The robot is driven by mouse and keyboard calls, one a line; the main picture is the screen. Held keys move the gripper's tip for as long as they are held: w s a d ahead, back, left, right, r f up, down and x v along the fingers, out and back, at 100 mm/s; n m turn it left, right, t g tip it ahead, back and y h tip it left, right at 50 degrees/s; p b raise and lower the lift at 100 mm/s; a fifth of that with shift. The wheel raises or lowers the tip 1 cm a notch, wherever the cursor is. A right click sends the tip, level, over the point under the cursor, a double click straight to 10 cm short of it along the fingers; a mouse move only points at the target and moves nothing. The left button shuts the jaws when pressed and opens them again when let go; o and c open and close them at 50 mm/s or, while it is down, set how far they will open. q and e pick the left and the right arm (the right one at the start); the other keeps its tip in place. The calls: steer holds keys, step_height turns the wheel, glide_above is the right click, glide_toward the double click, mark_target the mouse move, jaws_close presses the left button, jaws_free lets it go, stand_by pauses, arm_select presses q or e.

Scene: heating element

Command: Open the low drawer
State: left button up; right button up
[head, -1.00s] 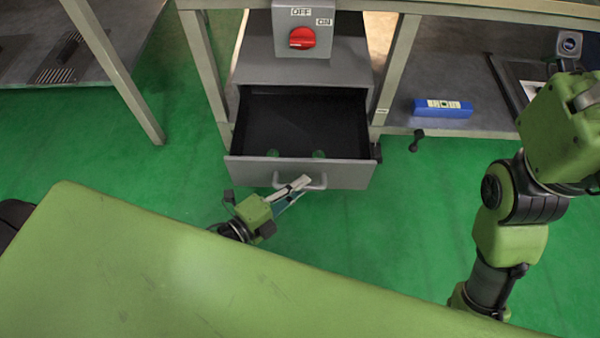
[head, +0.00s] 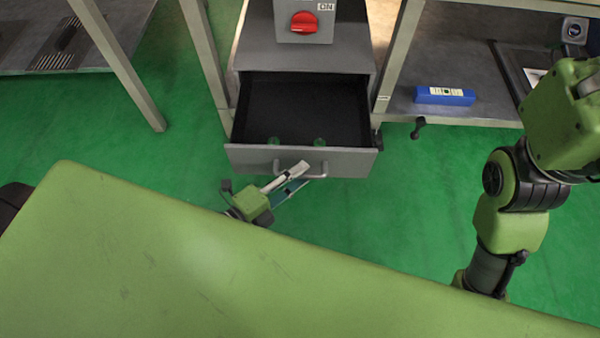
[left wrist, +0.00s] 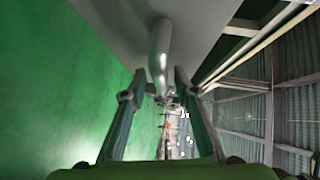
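The low drawer (head: 255,156) is a grey drawer with a dark, empty-looking inside, and it stands pulled out of the grey cabinet. Its bar handle (head: 318,173) is on the front panel. My left gripper (head: 306,171) is at the handle, in front of the drawer, with its fingers apart. In the left wrist view the pale handle (left wrist: 161,45) runs toward the gap between the two fingertips (left wrist: 158,82). I cannot tell whether a finger touches it. My right arm shows at the right, but its gripper is out of view.
A red switch knob (head: 303,22) is on a box above the drawer. A blue box (head: 445,96) lies on the low shelf at the right. Table legs (head: 204,55) flank the cabinet. Green floor (head: 410,200) is clear right of the drawer.

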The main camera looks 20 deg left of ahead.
arm_select(q)
steer(key=v, duration=1.1)
steer(key=shift+s, duration=0.1)
